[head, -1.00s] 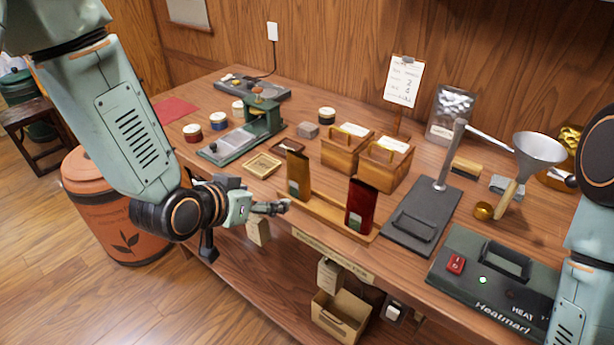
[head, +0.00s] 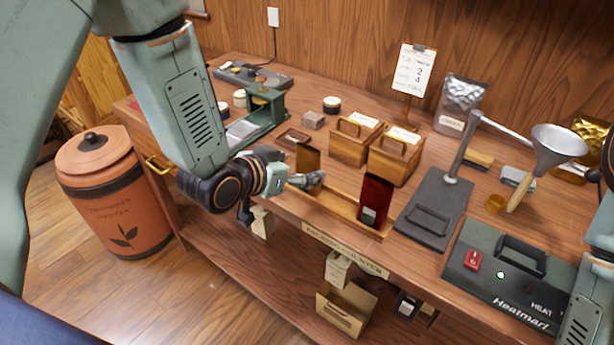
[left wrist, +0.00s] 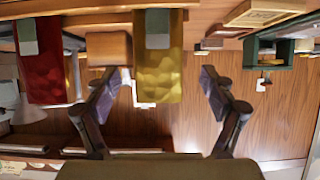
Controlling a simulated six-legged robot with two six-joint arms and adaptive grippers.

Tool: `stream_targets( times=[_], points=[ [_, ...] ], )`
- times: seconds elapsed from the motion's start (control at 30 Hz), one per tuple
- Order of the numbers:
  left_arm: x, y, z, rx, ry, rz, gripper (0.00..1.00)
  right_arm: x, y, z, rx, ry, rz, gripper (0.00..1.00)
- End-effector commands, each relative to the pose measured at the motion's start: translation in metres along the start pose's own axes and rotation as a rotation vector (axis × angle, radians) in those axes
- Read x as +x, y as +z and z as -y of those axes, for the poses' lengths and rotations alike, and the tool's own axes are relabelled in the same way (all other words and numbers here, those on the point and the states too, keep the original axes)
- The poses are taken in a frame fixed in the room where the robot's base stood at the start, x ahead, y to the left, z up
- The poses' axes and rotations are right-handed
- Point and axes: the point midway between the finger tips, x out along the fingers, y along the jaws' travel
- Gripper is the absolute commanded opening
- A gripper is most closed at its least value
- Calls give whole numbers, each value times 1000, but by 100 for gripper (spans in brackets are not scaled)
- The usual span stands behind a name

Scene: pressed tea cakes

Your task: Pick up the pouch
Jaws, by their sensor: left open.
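A gold-brown pouch (head: 308,157) and a dark red pouch (head: 375,198) stand upright in a long wooden tray (head: 338,208) at the table's front edge. My left gripper (head: 312,181) is open in front of the gold pouch and hides its lower part. In the left wrist view, which looks upside down, the gold pouch (left wrist: 160,75) shows between the two spread fingers (left wrist: 161,82), with space on both sides. The red pouch (left wrist: 40,62) is off to the left there. My right gripper is not in view; only part of that arm shows at the right edge.
Two wooden boxes (head: 352,145) with brass handles stand behind the tray. A green press (head: 262,108) stands back left.

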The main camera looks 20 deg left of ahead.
Motion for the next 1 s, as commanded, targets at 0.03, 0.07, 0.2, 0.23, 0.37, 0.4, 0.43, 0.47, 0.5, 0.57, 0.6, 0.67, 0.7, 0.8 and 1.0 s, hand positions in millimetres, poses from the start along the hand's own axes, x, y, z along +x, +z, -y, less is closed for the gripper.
stream_targets(
  times=[0.03, 0.07, 0.2, 0.23, 0.37, 0.4, 0.43, 0.47, 0.5, 0.57, 0.6, 0.67, 0.7, 0.8, 1.0],
  points=[
    [10, 2, -2, 5, 2, 2, 83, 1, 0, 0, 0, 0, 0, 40],
    [15, 2, -2, 6, 2, 1, 83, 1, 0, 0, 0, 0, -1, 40],
    [32, 1, -2, 3, 2, 1, 83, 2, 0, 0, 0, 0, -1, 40],
    [34, 1, -2, 2, 2, 1, 83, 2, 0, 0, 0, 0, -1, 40],
    [39, 1, -1, 1, 2, 0, 83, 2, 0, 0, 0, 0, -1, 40],
    [40, 0, -1, 0, 3, 0, 83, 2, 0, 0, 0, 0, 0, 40],
    [40, 0, -1, 0, 3, 1, 83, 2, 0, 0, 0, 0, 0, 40],
    [40, 0, 0, 0, 3, 1, 83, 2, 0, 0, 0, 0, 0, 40],
    [39, 0, 0, 0, 2, 1, 83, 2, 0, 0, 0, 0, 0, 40],
    [39, 0, 0, 0, 2, 0, 81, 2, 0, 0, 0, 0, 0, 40],
    [39, 0, 0, 0, 2, 0, 78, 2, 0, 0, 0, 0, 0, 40],
    [39, 0, 0, 1, 2, 0, 73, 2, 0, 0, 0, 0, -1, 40],
    [39, 0, 0, 1, 2, 0, 69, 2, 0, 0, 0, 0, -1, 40],
    [39, 0, 0, 1, 2, 0, 61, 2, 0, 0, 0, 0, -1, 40],
    [39, 0, 0, 1, 2, 0, 44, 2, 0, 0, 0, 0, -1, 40]
  ],
)
